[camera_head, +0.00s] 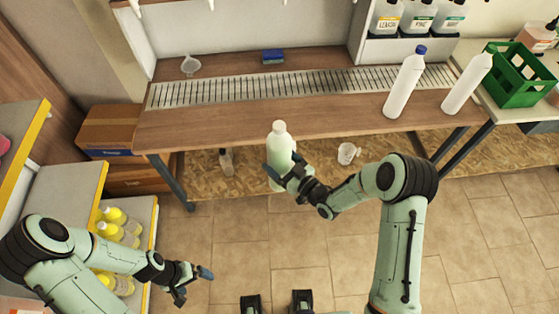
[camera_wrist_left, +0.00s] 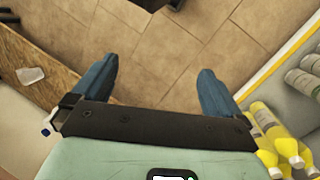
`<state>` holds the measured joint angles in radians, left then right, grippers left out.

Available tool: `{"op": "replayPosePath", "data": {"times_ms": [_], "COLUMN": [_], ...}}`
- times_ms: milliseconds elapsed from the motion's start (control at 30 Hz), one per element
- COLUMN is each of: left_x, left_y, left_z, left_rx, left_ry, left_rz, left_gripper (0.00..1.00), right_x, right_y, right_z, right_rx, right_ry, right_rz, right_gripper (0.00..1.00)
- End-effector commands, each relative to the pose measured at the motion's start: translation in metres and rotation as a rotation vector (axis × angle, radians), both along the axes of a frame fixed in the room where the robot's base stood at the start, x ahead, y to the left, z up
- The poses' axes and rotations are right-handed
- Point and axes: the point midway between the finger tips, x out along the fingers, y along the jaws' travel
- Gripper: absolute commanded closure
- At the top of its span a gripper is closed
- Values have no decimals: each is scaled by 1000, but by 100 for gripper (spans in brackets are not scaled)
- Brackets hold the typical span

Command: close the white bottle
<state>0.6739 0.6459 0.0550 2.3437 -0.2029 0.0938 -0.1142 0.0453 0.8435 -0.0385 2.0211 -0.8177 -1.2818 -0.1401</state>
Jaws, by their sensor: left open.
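A pale whitish bottle (camera_head: 279,138) is upright at the front edge of the bench, with a light-coloured top. My right gripper (camera_head: 283,169) is at its lower body with fingers against it and looks shut on it; part of the bottle is hidden. A white bottle with a blue cap (camera_head: 404,84) stands on the right of the bench. Another white bottle (camera_head: 466,84) stands right of it, with no coloured cap visible. My left gripper (camera_head: 193,285) is open and empty over the floor at lower left. Its blue fingers show apart in the left wrist view (camera_wrist_left: 153,86).
The wooden bench (camera_head: 220,124) has a slotted drain strip (camera_head: 290,87), a funnel (camera_head: 190,65) and a blue sponge (camera_head: 273,56). A clear cup (camera_head: 348,153) is on the lower shelf. A green crate (camera_head: 515,78) is at right, yellow bottles (camera_head: 118,232) at left. The bench's middle is clear.

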Motion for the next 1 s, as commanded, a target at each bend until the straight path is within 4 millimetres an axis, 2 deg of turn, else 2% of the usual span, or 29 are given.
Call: {"op": "replayPosePath", "data": {"times_ms": [167,267,400,500,600,733,1000], "left_x": [0,-1,-11,-22,-31,-36,-36], "left_y": [-8,-35,-85,-110,-126,-133,-132], "left_z": [-3,-12,-30,-39,-44,-47,-47], "left_rx": [-7,-22,-33,-23,-11,0,0], "left_ry": [1,-1,-1,1,2,1,-1], "left_rz": [-3,-5,-3,-2,-3,-1,0], "left_gripper": [0,0,0,0,0,0,0], "right_x": [1,1,1,1,1,1,2], "right_y": [1,1,1,1,1,1,2], "right_z": [4,4,4,4,4,4,7], "right_rx": [5,5,5,5,5,5,9], "right_ry": [-9,-9,-9,-9,-9,-9,-19], "right_rz": [1,1,1,1,1,1,2], "right_gripper": [100,100,100,100,100,100,100]}}
